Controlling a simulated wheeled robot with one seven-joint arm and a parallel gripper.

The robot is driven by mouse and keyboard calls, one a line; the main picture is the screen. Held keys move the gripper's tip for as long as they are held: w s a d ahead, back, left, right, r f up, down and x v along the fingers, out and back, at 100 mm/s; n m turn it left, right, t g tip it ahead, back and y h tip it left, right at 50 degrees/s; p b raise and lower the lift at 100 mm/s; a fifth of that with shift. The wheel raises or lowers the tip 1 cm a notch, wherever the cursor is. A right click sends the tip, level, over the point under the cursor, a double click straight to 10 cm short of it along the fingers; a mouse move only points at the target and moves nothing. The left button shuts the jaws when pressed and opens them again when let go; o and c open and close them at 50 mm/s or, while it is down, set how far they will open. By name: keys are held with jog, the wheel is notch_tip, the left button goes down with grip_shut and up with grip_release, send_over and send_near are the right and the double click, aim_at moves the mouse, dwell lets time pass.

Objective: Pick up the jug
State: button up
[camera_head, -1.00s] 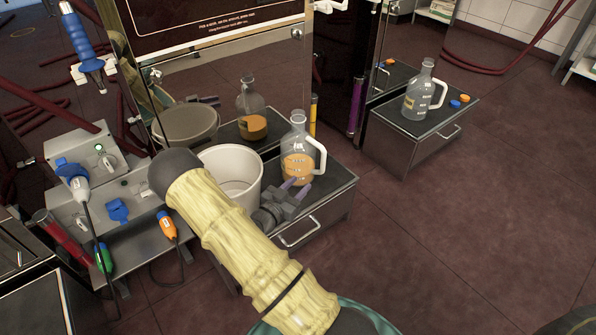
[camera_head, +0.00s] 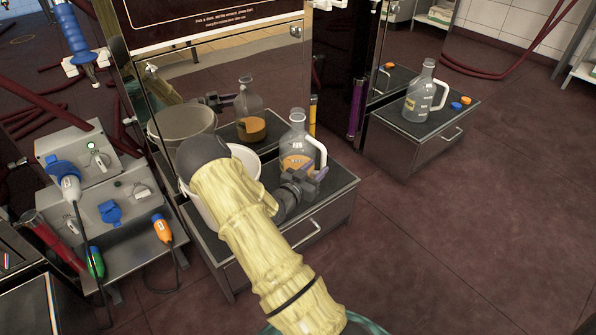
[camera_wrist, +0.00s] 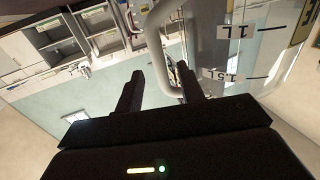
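The near jug (camera_head: 297,136) is clear glass with orange liquid and a white handle, upright on the steel cabinet's dark top. My gripper (camera_head: 313,177) is at the front right of this jug, by the lower part of its handle. In the wrist view, my gripper's (camera_wrist: 158,88) two dark fingers stand apart. The pale handle (camera_wrist: 160,55) shows between them, with the right finger near the jug body (camera_wrist: 232,45) and its litre marks. I cannot tell whether either finger touches the handle. The jug's lower front is partly hidden by my gripper.
A white bucket (camera_head: 245,158) stands left of the near jug, partly behind my arm. A second clear jug (camera_head: 418,97) stands on another cabinet (camera_head: 400,136) at the right, beside blue and orange caps. A reflective panel rises behind the near jug. Floor at the right is clear.

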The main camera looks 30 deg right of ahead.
aim_at(322, 164)
jog(key=b+x, duration=0.1)
jog(key=x, duration=0.1)
jog(key=f+b+x, duration=0.1)
jog(key=b+x, duration=0.1)
jog(key=shift+w+d+r, duration=0.15)
jog(key=shift+d+r, duration=0.1)
jog(key=shift+d, duration=0.1)
grip_shut()
dwell(1.3)
jog(key=shift+r, duration=0.1)
